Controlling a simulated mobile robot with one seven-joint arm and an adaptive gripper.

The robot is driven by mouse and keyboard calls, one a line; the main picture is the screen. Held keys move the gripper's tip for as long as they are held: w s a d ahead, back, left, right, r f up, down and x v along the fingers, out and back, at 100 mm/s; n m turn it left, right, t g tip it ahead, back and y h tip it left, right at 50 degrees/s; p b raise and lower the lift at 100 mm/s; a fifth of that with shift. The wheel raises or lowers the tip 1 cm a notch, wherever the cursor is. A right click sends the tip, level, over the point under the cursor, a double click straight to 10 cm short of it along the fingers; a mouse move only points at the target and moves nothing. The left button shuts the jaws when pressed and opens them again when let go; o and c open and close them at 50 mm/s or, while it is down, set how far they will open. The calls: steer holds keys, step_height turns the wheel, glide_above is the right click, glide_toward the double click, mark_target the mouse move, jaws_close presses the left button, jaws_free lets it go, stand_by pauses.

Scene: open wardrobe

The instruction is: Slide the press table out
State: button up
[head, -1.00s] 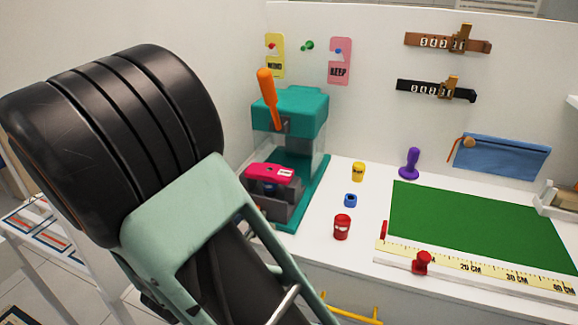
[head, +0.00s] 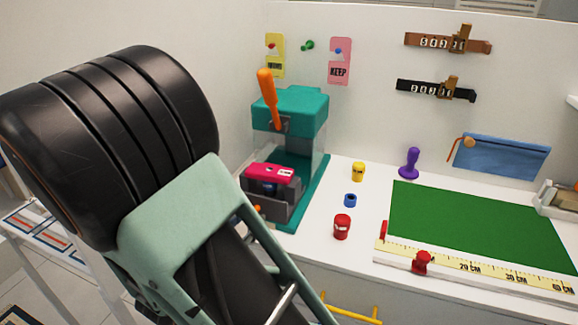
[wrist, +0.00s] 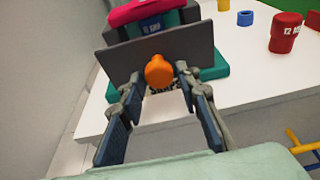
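The teal press (head: 303,106) with an orange lever (head: 268,92) stands at the left of the white worktop. Its grey press table (head: 286,210) is low at the front, below a pink block (head: 268,173). In the wrist view, the grey front plate of the press table (wrist: 190,53) faces me, with a round orange knob (wrist: 158,71) on it. My gripper (wrist: 158,80) is open, its fingertips to the left and right of the knob with gaps showing. Whether the tips reach past the knob is hard to tell. In the head view my arm hides the gripper.
A red cup (head: 342,228), a blue ring (head: 350,200) and a yellow cup (head: 358,172) stand right of the press. A green mat (head: 480,225) and a yellow ruler (head: 490,272) lie farther right. A wall (head: 215,60) is close at left.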

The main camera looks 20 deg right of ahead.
steer(key=shift+o, duration=0.5)
steer(key=shift+o, duration=0.8)
steer(key=shift+s+a, duration=0.1)
steer(key=shift+a, duration=0.05)
steer(key=shift+s, duration=0.1)
steer(key=shift+s+a, duration=0.25)
steer(key=shift+a, duration=0.05)
steer(key=shift+o, duration=0.9)
